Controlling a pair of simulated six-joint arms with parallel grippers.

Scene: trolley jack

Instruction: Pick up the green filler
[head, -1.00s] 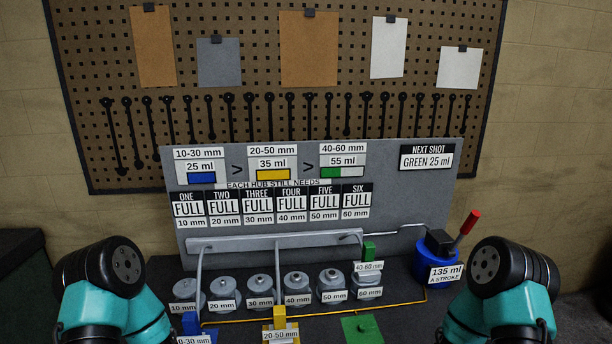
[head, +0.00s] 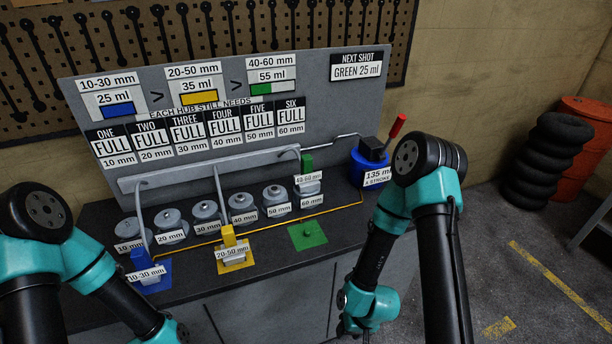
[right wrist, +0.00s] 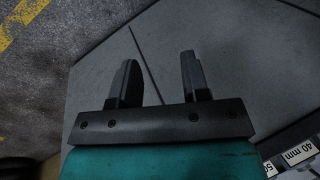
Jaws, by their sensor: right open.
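The green filler (head: 307,162) is a green block with a white 40-60 mm label. It stands at the 60 mm hub, at the right end of the hub row, below the grey rail. The green pad (head: 307,235) in front of it is bare apart from a small round mark. My right gripper (right wrist: 158,60) is open and empty in the right wrist view, with a plain grey surface beyond its fingers. In the head view my right arm hangs down at the front right, well away from the filler. My left gripper is outside the frame.
The yellow filler (head: 229,237) and blue filler (head: 141,259) stand on their pads. A blue pump (head: 369,167) with a red-handled lever stands right of the hubs. The sign (head: 357,71) reads GREEN 25 ml. Tyres (head: 545,160) and a red barrel (head: 588,135) stand at right.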

